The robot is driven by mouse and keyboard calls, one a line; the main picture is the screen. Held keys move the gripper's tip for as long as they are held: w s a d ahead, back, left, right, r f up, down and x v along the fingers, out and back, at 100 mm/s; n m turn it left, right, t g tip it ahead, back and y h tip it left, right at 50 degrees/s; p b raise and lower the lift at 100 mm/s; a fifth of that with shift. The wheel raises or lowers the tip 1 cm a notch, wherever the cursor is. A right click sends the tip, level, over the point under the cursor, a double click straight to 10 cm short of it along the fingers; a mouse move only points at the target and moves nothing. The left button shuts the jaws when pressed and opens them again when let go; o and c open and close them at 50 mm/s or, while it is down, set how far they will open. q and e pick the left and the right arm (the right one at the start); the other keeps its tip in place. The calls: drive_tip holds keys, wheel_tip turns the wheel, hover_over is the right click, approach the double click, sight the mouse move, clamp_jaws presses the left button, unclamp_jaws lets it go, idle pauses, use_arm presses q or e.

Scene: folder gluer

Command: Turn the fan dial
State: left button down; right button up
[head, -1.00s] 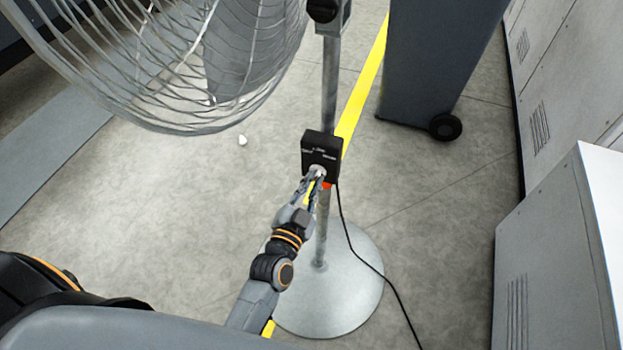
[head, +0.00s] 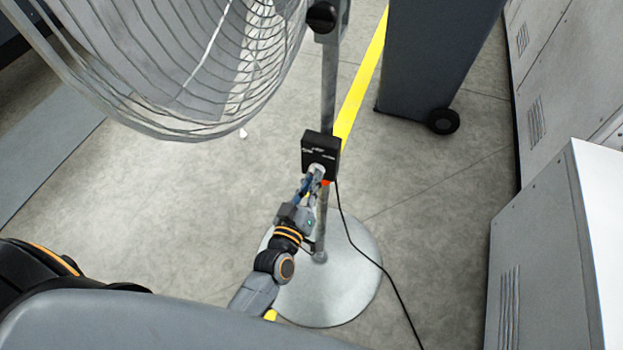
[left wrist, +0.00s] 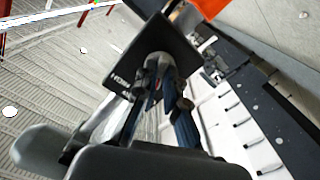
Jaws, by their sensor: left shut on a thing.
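The pedestal fan's black control box (head: 320,147) is mounted on the grey pole, with small white labels on its face. The light grey dial (head: 317,169) is at the lower part of the box. My left gripper (head: 314,177) is shut on the dial, its fingers on either side of it. In the left wrist view the box (left wrist: 178,42) fills the upper middle, and the dial (left wrist: 160,60) sits between the fingertips (left wrist: 160,70). The fingers partly hide the dial, so its setting cannot be read. My right gripper does not show.
The fan's wire cage (head: 180,70) hangs at upper left. The round base (head: 335,285) stands on the floor with a black cable (head: 375,265) running off it. A wheeled grey bin (head: 435,60) and grey cabinets (head: 545,250) are at right. Open floor lies left.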

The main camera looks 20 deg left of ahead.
use_arm(q)
drive_tip(key=shift+n, duration=1.9)
drive_tip(key=c, duration=1.4)
unclamp_jaws()
drive_tip(key=s, duration=1.2)
drive_tip(key=shift+a, duration=0.25)
